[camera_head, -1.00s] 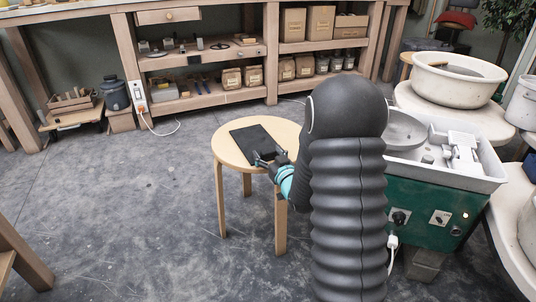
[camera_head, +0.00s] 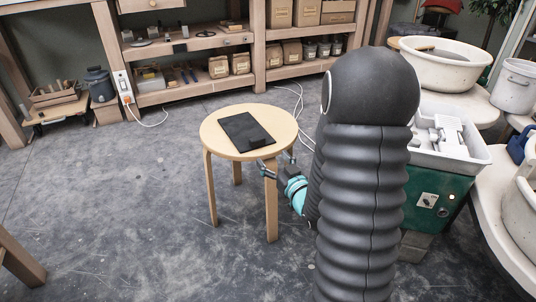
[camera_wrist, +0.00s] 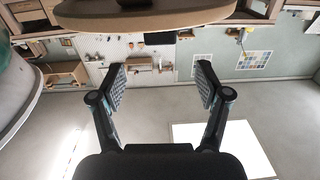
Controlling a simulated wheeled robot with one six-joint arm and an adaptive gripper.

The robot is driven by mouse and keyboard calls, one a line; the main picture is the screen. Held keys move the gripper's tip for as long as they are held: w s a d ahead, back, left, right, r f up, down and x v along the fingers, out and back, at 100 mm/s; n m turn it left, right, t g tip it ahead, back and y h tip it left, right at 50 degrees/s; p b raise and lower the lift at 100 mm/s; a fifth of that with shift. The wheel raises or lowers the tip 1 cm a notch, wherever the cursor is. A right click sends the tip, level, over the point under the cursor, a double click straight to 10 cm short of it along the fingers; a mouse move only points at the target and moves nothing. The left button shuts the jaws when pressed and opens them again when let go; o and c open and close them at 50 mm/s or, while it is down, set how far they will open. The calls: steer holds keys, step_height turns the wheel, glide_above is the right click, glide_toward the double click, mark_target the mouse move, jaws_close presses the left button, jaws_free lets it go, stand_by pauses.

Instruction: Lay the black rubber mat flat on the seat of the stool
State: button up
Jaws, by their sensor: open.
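The round light-wood stool (camera_head: 216,120) stands left of my arm in the head view. The black rubber mat (camera_head: 246,132) lies on its seat, looks flat and within the rim, and is turned at a slant. My gripper (camera_head: 277,163) is open just off the near right edge of the seat, apart from the mat. In the wrist view the open gripper (camera_wrist: 161,72) has nothing between its fingers. The wooden seat (camera_wrist: 150,20) fills the top there, with a dark patch at the frame's edge that may be the mat.
A green-sided pottery wheel (camera_head: 433,200) and white basins (camera_head: 445,72) stand right of my arm. Wooden shelving (camera_head: 200,92) with bags and jars lines the back. A bench leg (camera_head: 20,260) shows at lower left. The floor left of the stool is clear.

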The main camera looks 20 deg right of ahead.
steer(key=s+a+r+m+g+h, duration=0.1)
steer(key=s+a+r+g+h, duration=0.25)
steer(key=s+r+g, duration=0.4)
steer(key=s+a+r+g, duration=0.1)
steer(key=s+a+g, duration=0.1)
steer(key=s, duration=0.8)
steer(key=s+a+r+g+y, duration=0.1)
steer(key=s+a, duration=0.3)
steer(key=s, duration=0.6)
steer(key=shift+a+r+g, duration=0.15)
steer(key=shift+a+g, duration=0.15)
steer(key=shift+g, duration=0.55)
